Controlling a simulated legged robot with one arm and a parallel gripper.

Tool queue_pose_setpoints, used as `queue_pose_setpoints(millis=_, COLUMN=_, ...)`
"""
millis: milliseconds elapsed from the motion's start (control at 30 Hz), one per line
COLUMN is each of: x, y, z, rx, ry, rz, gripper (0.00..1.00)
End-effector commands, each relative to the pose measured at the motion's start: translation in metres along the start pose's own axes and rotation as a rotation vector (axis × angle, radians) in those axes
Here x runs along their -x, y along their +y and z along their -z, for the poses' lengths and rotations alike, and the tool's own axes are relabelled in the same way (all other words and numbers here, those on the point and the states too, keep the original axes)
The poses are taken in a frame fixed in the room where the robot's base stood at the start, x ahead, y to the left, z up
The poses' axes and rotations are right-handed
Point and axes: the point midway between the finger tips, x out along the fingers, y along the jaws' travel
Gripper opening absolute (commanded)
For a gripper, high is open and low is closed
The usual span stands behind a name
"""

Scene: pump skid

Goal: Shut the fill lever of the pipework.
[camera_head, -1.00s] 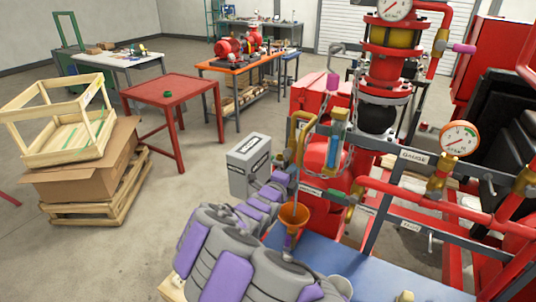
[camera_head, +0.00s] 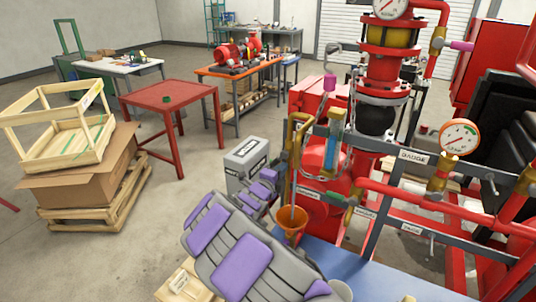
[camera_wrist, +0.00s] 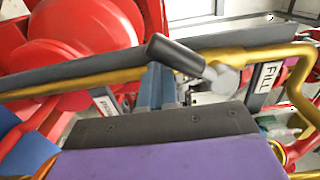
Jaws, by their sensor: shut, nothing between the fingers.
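The fill lever (camera_wrist: 177,55) has a black grip and a silver hub, and lies slanted across the brass pipe (camera_wrist: 235,58) in the wrist view. A white FILL label (camera_wrist: 267,77) is right of its hub. My gripper (camera_wrist: 167,78) is shut and empty, its narrow blue-grey fingers just below the grip. I cannot tell whether they touch it. In the head view my gripper (camera_head: 268,180) is left of the brass pipework (camera_head: 291,150), and the lever cannot be made out there.
An orange funnel (camera_head: 292,222) stands right of my gripper, above a blue surface (camera_head: 350,265). A grey box (camera_head: 243,160) is behind my gripper. The red pump skid (camera_head: 400,190) fills the right side.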

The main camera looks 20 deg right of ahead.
Motion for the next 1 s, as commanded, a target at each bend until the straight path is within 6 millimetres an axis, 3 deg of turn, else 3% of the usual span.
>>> queue_pose_setpoints(millis=1000, x=0.002, y=-0.020, z=-0.032, rx=0.001, ry=-0.002, rz=0.003, gripper=0.00)
